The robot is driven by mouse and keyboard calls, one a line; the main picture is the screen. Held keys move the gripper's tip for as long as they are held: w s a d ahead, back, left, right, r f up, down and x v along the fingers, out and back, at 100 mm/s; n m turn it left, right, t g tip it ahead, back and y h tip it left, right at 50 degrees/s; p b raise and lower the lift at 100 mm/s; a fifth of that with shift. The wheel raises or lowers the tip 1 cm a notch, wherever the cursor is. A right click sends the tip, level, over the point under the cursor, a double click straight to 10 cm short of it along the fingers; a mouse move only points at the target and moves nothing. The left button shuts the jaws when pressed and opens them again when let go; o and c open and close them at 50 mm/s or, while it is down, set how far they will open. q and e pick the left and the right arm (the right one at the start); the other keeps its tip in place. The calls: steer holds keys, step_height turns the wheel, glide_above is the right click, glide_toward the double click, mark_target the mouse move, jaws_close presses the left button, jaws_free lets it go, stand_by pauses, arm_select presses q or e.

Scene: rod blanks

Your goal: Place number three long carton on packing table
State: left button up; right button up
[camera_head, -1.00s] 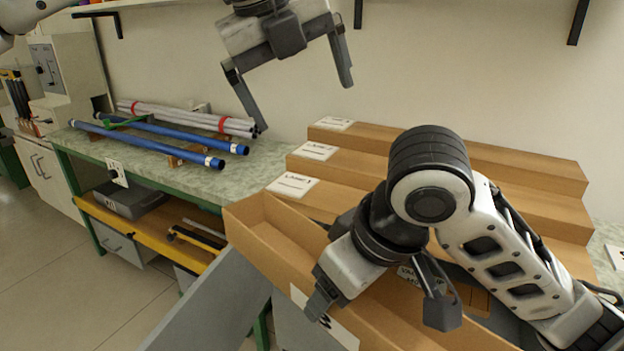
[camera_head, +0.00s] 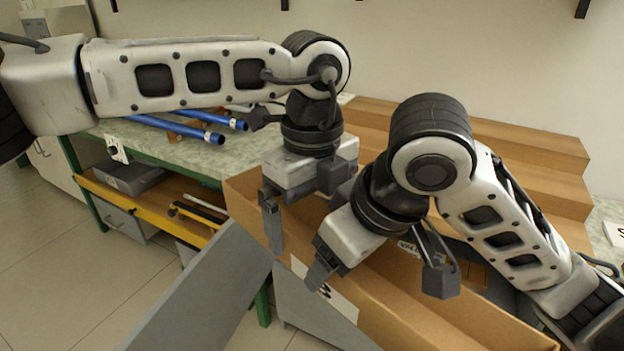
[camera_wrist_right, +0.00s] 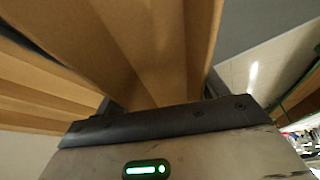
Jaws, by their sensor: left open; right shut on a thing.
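A long, open brown carton (camera_head: 398,310) runs from the middle of the head view to the lower right. A white label (camera_head: 345,305) is on its near side; I cannot read a number on it. My right gripper (camera_head: 380,278) is shut on this carton, with its fingers down at the carton's sides. The carton also fills the upper part of the right wrist view (camera_wrist_right: 150,40). My left gripper (camera_head: 302,218) is open and empty, pointing down at the carton's left end. My arms hide part of the carton.
More long brown cartons (camera_head: 500,135) stand in stepped rows behind, against the wall. A green-topped bench (camera_head: 160,150) with blue rods (camera_head: 190,130) is at left. A grey slanted panel (camera_head: 205,300) stands in front. The floor at left is clear.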

arm_select(q)
steer(key=shift+f, duration=1.5)
steer(key=c, duration=1.1)
steer(key=shift+o, duration=0.2)
steer(key=shift+r, duration=0.1)
arm_select(e)
steer(key=o, duration=1.1)
steer(key=shift+a, duration=0.1)
steer(key=shift+r, duration=0.1)
